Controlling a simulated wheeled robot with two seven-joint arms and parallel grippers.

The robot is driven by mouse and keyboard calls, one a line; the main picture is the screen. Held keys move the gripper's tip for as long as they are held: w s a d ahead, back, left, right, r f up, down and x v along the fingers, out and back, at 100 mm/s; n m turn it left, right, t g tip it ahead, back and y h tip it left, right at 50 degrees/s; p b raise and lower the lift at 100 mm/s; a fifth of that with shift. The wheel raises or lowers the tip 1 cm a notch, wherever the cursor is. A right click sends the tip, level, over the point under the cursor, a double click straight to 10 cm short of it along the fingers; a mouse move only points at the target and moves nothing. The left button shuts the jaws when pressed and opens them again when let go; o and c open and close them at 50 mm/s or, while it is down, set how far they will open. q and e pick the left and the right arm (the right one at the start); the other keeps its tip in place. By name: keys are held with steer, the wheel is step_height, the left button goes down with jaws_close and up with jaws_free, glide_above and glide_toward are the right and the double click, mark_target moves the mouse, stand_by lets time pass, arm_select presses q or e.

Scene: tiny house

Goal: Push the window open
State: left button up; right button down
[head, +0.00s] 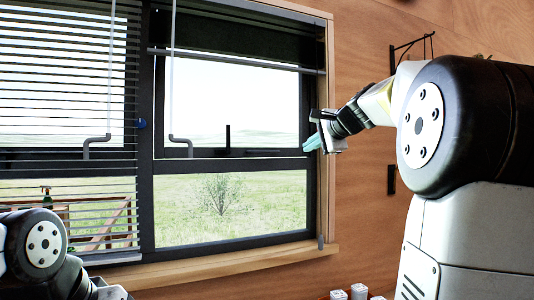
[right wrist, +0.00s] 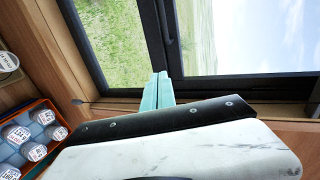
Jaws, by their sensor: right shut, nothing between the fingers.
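The window (head: 230,158) has a dark frame with upper and lower panes; a dark upright handle (head: 228,138) stands on the right half's middle bar. I cannot tell whether the upper sash stands ajar. My right gripper (head: 312,143) is shut and empty, its teal fingertips at the right side of the window frame, level with the middle bar. In the right wrist view the fingertips (right wrist: 158,90) overlap the dark frame (right wrist: 153,45) where its bars meet; I cannot tell whether they touch. My left arm shows at the lower left, but its gripper is not visible.
A slatted blind (head: 65,90) hangs over the left half; the right blind (head: 245,35) is raised. Crank rods (head: 171,80) hang in front of the glass. A wooden sill (head: 220,263) runs below. An orange crate (right wrist: 52,158) of cans stands left in the wrist view.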

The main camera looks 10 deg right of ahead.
steer(key=w, duration=0.1)
glide_toward(286, 152)
steer(key=w+f, duration=0.2)
steer(key=w, duration=0.1)
steer(key=w+a+f, duration=0.1)
steer(key=shift+w+f, duration=0.1)
steer(key=shift+w, duration=0.25)
steer(key=shift+w+a+t, duration=0.15)
steer(key=shift+w+t, duration=0.15)
steer(key=shift+w, duration=0.3)
steer(key=shift+t, duration=0.8)
steer(key=x, duration=0.6)
steer(key=shift+w+r, duration=0.2)
steer(key=shift+r, duration=0.05)
